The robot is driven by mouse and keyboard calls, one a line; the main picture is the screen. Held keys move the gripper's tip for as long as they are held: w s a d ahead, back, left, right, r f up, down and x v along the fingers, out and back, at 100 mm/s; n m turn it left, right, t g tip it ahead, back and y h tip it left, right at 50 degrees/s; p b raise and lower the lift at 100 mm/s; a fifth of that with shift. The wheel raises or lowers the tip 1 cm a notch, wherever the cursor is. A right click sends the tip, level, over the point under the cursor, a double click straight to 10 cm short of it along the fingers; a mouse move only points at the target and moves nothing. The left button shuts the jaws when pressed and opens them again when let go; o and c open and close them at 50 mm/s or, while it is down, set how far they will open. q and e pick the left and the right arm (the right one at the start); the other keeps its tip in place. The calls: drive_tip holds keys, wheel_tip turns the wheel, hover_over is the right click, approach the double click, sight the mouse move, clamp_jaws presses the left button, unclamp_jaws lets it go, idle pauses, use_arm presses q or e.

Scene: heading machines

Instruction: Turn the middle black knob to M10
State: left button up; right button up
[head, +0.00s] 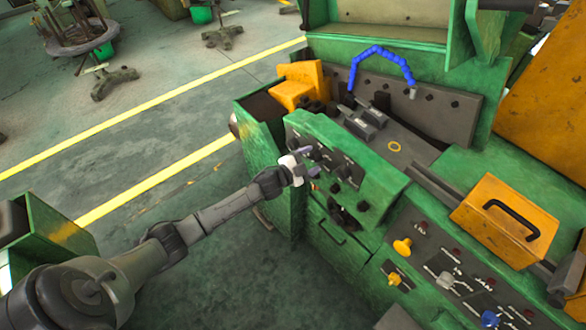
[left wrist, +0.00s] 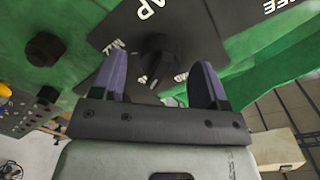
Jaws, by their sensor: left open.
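A sloped dark control panel with black knobs sits on the green machine; one black knob (head: 343,171) shows right of my left gripper (head: 308,162). In the left wrist view, a black knob (left wrist: 158,55) on a dark plate with white lettering lies ahead, between the two purple-grey fingertips of my left gripper (left wrist: 162,82). The fingers are open and apart, one on each side of it in the picture; I cannot tell how deep they reach. The lettering is partly cut off, so the M10 mark is not readable. My right gripper is not in view.
More black knobs (left wrist: 45,48) stand on the green face beside the plate. A lower panel carries yellow knobs (head: 402,246) and a blue knob (head: 489,319). A yellow box with a black handle (head: 507,220) is to the right. Open floor lies left of the machine.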

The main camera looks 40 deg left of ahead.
use_arm(q)
drive_tip(key=s+a+b, duration=0.1)
drive_tip(key=s, duration=1.1)
drive_tip(key=shift+s+a+r, duration=0.25)
drive_tip(key=shift+s+r, duration=0.15)
